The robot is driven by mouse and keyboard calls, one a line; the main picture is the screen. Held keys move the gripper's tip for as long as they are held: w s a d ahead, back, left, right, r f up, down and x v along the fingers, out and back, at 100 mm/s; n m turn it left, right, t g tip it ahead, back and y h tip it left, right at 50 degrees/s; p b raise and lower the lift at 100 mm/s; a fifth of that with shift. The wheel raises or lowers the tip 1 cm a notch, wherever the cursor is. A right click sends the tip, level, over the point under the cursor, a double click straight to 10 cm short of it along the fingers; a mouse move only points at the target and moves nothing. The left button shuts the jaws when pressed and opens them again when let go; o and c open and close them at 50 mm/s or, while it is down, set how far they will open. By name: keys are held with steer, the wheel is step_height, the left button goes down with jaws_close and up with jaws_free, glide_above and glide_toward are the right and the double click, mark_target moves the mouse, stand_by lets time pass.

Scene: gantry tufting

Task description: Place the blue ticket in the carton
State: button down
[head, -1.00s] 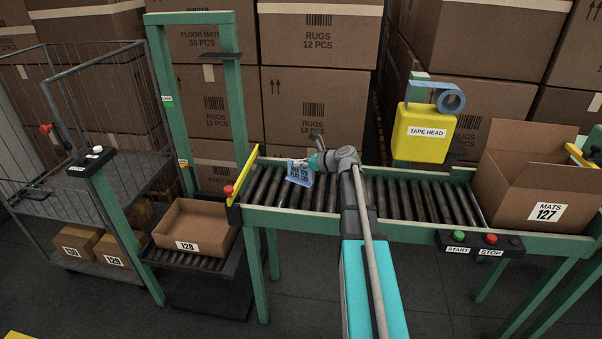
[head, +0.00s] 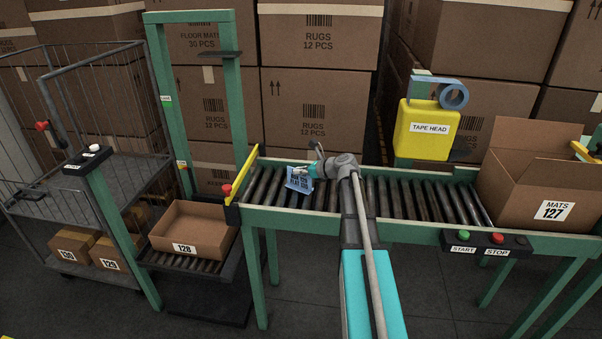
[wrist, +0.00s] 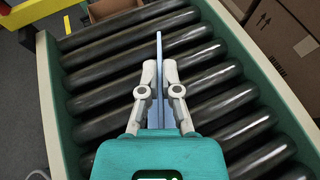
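The blue ticket (head: 299,180) hangs from my gripper (head: 305,171) above the left part of the roller conveyor, its printed face towards the head camera. In the wrist view the ticket (wrist: 159,80) stands edge-on between the two fingers of my gripper (wrist: 159,90), which are shut on it. Two cartons stand open: the carton marked MATS 127 (head: 515,196) on the right end of the conveyor, flaps up, and the shallow carton marked 128 (head: 210,240) on the lower roller platform at the left. Both are apart from the ticket.
The roller conveyor (head: 405,198) is clear between my arm and carton 127. A yellow tape head (head: 425,145) hangs above it. A yellow bar (head: 241,172) stands at its left end. START and STOP buttons (head: 487,240) are on its front. A wire cage cart (head: 62,215) stands far left.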

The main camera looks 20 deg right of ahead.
steer(key=shift+f, duration=0.1)
steer(key=c, duration=1.3)
jaws_free()
steer(key=o, duration=0.5)
steer(key=shift+r, duration=0.2)
steer(key=p+v, duration=0.4)
steer(key=v, duration=0.8)
steer(key=shift+p, duration=0.3)
steer(key=shift+f, duration=0.2)
